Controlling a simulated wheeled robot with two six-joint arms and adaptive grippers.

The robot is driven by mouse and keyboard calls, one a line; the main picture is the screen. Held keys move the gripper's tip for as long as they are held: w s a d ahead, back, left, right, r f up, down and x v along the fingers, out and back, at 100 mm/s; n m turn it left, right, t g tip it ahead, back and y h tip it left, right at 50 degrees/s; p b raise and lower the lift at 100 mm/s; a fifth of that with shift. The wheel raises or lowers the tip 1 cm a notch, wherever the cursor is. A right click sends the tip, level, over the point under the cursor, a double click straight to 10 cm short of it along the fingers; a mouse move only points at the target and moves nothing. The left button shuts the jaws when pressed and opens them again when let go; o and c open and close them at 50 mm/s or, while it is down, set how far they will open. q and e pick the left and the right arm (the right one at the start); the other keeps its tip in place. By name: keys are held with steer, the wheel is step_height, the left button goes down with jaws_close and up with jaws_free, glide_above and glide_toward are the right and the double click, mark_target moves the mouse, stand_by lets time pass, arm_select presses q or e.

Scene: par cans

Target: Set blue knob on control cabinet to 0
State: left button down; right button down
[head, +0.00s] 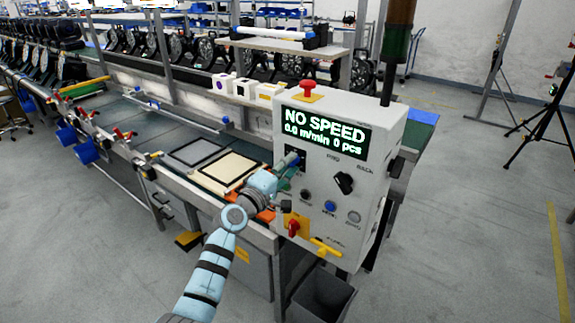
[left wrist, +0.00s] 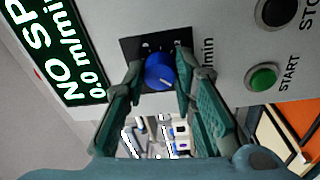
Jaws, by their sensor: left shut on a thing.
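The control cabinet (head: 330,205) is a light grey box with a lit display (head: 325,130) reading "NO SPEED", "0.0 m/min 0 pcs". The blue knob (left wrist: 160,72) sits on a black dial plate (left wrist: 128,46) in the left wrist view. A white pointer line shows on its face; the dial marks are too small and partly covered to read. My left gripper (head: 297,158) is at the dial, left below the display. In the left wrist view its fingers (left wrist: 158,76) are shut on the blue knob, one on each side. My right gripper is out of view.
A green START button (left wrist: 263,78) and a black button (left wrist: 272,12) are near the dial. A conveyor (head: 150,125) runs left.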

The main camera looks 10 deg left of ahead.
arm_select(q)
steer(key=c, duration=1.3)
jaws_free()
steer(key=v, duration=1.2)
steer(key=shift+a, duration=0.1)
